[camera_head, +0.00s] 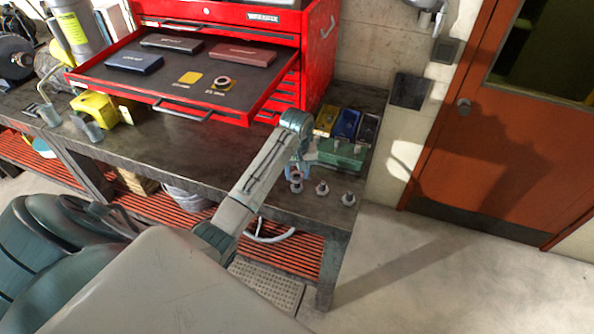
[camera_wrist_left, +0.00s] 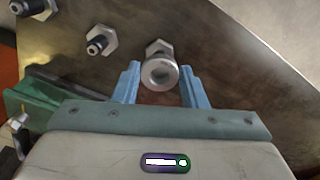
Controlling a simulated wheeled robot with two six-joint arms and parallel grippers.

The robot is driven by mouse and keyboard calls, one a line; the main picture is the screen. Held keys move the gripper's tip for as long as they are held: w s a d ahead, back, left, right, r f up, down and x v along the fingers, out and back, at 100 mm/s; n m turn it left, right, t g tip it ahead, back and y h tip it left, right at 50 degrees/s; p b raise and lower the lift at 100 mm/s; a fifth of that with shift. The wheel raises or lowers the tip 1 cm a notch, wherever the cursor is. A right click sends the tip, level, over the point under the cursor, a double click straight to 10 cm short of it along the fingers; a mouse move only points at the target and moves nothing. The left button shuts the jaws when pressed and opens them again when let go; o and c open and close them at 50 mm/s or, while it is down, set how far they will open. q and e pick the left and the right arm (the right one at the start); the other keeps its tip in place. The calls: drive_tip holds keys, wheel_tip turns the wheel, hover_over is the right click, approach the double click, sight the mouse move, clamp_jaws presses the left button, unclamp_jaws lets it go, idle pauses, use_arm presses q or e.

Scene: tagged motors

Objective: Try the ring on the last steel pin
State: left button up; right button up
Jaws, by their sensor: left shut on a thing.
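My left gripper (camera_head: 297,172) is over the front of the bench; its blue fingers also show in the left wrist view (camera_wrist_left: 160,75). It is shut on a small silvery ring (camera_wrist_left: 160,74), one finger on each side. The ring is lined up with a steel pin that has a hex base (camera_wrist_left: 158,46), mostly hidden behind the ring. I cannot tell whether the ring is around that pin or just above it. Two other steel pins (camera_head: 321,188) (camera_head: 348,199) stand upright and bare to the right. My right gripper is not in view.
A green case (camera_head: 342,155) and several coloured boxes (camera_head: 347,124) stand just behind the pins. The red tool chest's open drawer (camera_head: 255,108) holds another ring (camera_head: 222,83), a yellow square (camera_head: 190,77) and flat cases. The bench edge is close in front.

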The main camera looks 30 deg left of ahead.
use_arm(q)
drive_tip(key=shift+f, duration=0.1)
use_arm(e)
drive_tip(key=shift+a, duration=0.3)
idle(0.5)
use_arm(q)
drive_tip(key=shift+f, duration=0.4)
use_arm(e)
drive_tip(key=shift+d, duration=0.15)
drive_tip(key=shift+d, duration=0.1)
use_arm(q)
drive_tip(key=o, duration=1)
